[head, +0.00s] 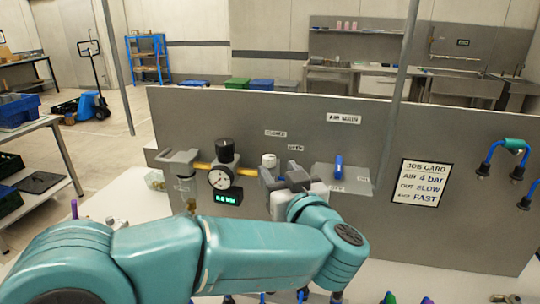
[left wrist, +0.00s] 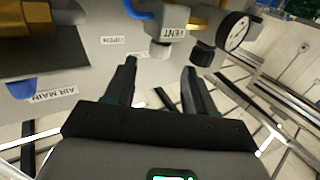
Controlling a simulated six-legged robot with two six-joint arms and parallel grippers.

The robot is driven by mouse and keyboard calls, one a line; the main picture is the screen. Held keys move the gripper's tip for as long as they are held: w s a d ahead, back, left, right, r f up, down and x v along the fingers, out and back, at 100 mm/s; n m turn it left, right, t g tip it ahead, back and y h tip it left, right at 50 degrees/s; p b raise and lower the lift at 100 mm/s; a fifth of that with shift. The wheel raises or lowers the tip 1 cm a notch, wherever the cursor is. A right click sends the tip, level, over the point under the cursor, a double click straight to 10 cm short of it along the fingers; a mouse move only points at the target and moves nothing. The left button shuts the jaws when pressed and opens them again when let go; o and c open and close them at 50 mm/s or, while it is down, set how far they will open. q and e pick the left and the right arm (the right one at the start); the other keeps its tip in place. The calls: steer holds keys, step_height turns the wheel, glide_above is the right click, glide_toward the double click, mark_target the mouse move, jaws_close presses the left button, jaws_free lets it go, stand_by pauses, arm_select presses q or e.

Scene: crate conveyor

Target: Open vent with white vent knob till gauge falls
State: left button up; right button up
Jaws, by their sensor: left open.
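The white vent knob (head: 268,160) stands on the grey panel, right of the gauge. In the left wrist view the white knob (left wrist: 160,51) is beside the VENT label (left wrist: 174,33). My left gripper (head: 284,176) is open in front of the panel; in the wrist view its fingertips (left wrist: 160,68) are spread on either side of the knob's line, with no visible grip. The round gauge (head: 220,179) has a black knob (head: 224,150) above and a green-lit readout (head: 228,197) below, too small to read surely. OPEN (head: 295,148) and CLOSED (head: 275,133) labels are above. My right gripper is out of view.
A blue handle (head: 338,166) stands right of my gripper, under the AIR MAIN label (head: 344,118). A job card (head: 424,184) hangs further right, near blue hoses (head: 489,158). A grey bracket (head: 179,162) is left of the gauge.

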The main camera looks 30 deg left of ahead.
mark_target(272, 162)
arm_select(q)
steer(key=x, duration=0.6)
steer(key=shift+w+a+f, duration=0.1)
steer(key=shift+w, duration=0.15)
steer(key=shift+a, duration=0.15)
steer(key=shift+r, duration=0.2)
steer(key=shift+w+a+f, duration=0.1)
steer(key=shift+w, duration=0.15)
steer(key=shift+c, duration=0.7)
steer(key=c, duration=0.8)
steer(key=shift+m+t+h+p, duration=0.35)
steer(key=shift+m+t+h, duration=0.25)
steer(key=shift+t+h, duration=0.1)
